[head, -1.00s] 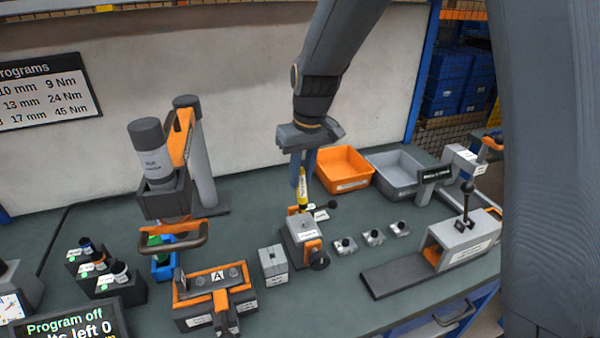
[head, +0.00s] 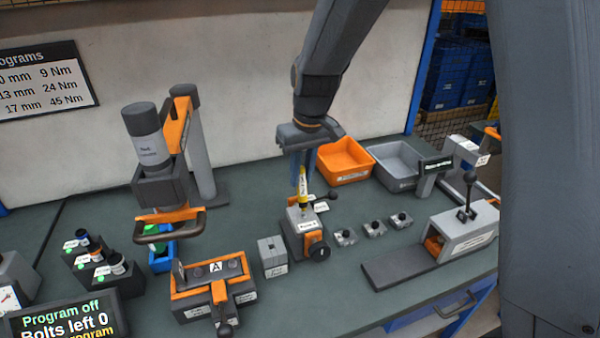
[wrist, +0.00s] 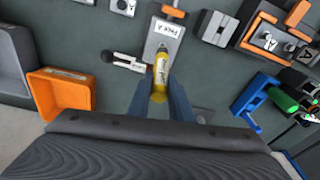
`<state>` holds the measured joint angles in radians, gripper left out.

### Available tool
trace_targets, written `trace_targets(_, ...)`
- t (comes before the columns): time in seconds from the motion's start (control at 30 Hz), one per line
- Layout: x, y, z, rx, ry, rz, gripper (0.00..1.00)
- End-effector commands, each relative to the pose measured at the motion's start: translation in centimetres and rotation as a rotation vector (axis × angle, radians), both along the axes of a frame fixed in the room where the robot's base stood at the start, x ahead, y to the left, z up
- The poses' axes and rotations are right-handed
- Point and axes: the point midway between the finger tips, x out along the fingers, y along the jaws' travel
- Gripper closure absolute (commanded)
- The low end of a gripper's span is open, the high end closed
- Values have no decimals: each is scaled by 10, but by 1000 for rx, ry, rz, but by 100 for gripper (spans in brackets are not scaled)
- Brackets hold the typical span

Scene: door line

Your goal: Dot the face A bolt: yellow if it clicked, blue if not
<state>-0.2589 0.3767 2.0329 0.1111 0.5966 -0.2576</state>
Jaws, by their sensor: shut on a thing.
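My gripper (head: 302,168) is shut on a yellow marker (head: 303,183), which points down, tip low. In the wrist view the marker (wrist: 160,72) stands between my blue fingers (wrist: 160,92). Its tip is over or at the near end of a small grey block (head: 302,222) with a white label and an orange front; I cannot tell whether they touch. The orange and black fixture with the plate marked A (head: 215,267) stands to the left, with bolt heads on its top. I see no clear dot on it.
A grey slotted block (head: 272,256) stands between the two fixtures. Three small knobbed pieces (head: 374,228) lie right of the grey block. An orange bin (head: 343,162) and a grey bin (head: 395,166) are behind. A screen (head: 65,318) reads "Program off" and "Bolts left 0".

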Motion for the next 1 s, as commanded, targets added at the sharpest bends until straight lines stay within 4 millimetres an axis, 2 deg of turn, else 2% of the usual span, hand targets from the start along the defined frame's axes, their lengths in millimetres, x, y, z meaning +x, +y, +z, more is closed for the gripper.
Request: trace_targets(1.0, 0, 0, -8, 0, 0, 0, 100)
